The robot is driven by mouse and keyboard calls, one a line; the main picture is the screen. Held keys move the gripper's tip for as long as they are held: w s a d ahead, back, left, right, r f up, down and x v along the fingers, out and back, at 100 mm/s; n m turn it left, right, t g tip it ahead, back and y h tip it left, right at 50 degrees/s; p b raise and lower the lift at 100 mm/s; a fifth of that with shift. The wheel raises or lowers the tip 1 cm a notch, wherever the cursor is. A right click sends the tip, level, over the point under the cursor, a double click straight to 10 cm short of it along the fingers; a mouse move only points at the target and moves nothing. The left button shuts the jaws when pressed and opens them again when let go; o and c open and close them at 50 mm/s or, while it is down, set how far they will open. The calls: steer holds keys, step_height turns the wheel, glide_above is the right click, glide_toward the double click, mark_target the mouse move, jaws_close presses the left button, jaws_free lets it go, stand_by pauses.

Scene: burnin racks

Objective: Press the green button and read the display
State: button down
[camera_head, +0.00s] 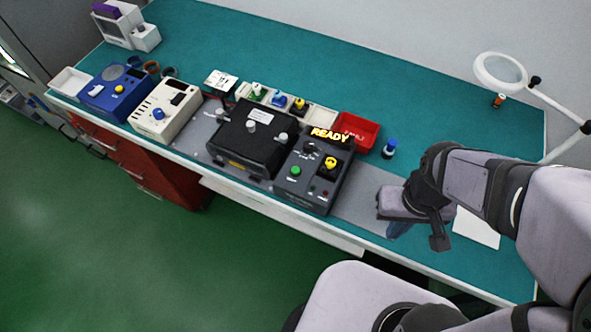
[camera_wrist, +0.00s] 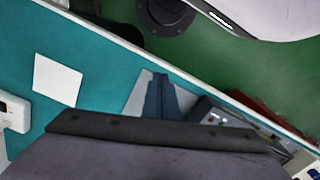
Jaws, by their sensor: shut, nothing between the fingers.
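The dark grey control box (camera_head: 316,180) stands on the bench, with a round green button (camera_head: 295,171) on its sloping top. Its display (camera_head: 330,134) reads "READY" in yellow letters. A yellow knob (camera_head: 330,163) and small dark red and green spots are also on that box. My gripper (camera_head: 394,231) is to the right of the box, over the bench near its front edge, apart from the button. In the wrist view my gripper (camera_wrist: 160,84) shows its fingers shut with nothing between them. Part of the control box (camera_wrist: 222,112) shows there; the green button cannot be made out.
A black fixture (camera_head: 238,150) with knobs adjoins the box on the left. A red bin (camera_head: 357,130) and a blue-capped bottle (camera_head: 389,149) stand behind. White paper (camera_head: 477,227) lies to the right. A magnifier lamp (camera_head: 500,72) stands at back right. The back bench is mostly clear.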

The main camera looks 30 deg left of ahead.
steer(key=s+a+f+n+b, duration=0.4)
steer(key=a+n, duration=0.3)
steer(key=a, duration=0.4)
step_height(320, 180, up, 10)
steer(key=n+t+y, duration=0.1)
steer(key=n+t, duration=0.9)
steer(key=n, duration=0.7)
glide_above(295, 171)
steer(key=shift+s+r+b, duration=0.15)
steer(key=shift+s+b, duration=0.2)
steer(key=shift+s, duration=0.1)
step_height(295, 171, down, 9)
steer(key=b, duration=0.7)
steer(key=shift+b, duration=0.35)
